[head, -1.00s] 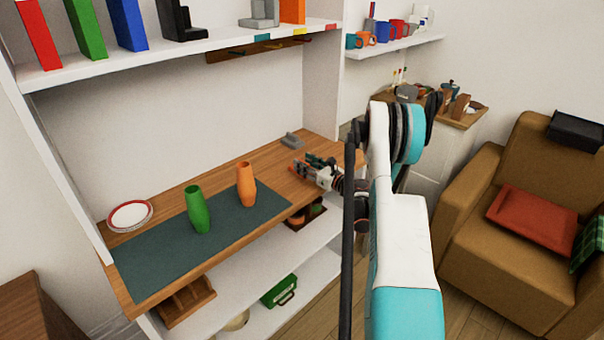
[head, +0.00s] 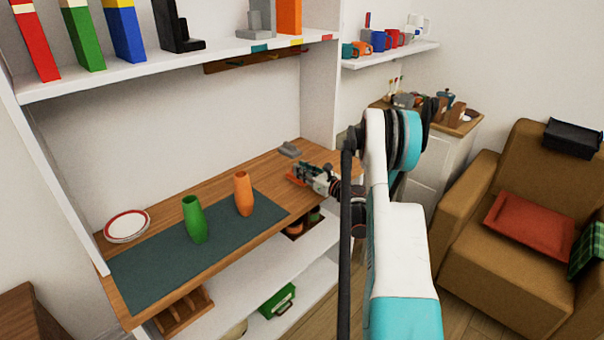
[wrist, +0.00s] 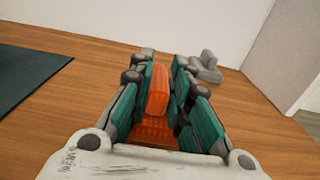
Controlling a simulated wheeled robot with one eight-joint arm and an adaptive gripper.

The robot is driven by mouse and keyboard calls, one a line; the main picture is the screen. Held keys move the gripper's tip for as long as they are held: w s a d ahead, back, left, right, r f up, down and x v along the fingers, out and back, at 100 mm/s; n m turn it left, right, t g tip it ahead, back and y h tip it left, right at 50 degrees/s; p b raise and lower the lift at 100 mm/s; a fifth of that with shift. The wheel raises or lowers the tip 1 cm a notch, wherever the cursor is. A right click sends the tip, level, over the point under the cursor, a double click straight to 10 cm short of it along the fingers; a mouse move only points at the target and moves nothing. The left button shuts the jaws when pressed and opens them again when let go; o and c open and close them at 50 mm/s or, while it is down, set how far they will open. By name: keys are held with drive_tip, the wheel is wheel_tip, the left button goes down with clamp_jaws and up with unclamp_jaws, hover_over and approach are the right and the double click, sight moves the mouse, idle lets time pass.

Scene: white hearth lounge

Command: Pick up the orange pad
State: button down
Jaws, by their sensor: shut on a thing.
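The orange pad (wrist: 158,92) shows in the wrist view between the teal fingers of my gripper (wrist: 160,100). It has an upright part and a ridged flat part below, over the wooden desk top (wrist: 100,100). The fingers are shut on its upright part. In the head view a bit of the orange pad (head: 297,176) shows at the tip of my gripper (head: 303,173), near the right end of the desk. The fingers hide part of the pad, and I cannot tell whether it touches the wood.
A grey block (head: 289,149) lies behind my gripper. A dark mat (head: 180,250) carries a green vase (head: 195,220) and an orange vase (head: 243,194). A plate (head: 127,225) is at the left. A loaded shelf (head: 200,55) hangs above. An armchair (head: 520,250) stands at the right.

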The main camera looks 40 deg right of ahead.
wheel_tip(320, 180, up, 19)
drive_tip(key=p, duration=0.6)
drive_tip(key=c, duration=2.2)
unclamp_jaws()
clamp_jaws()
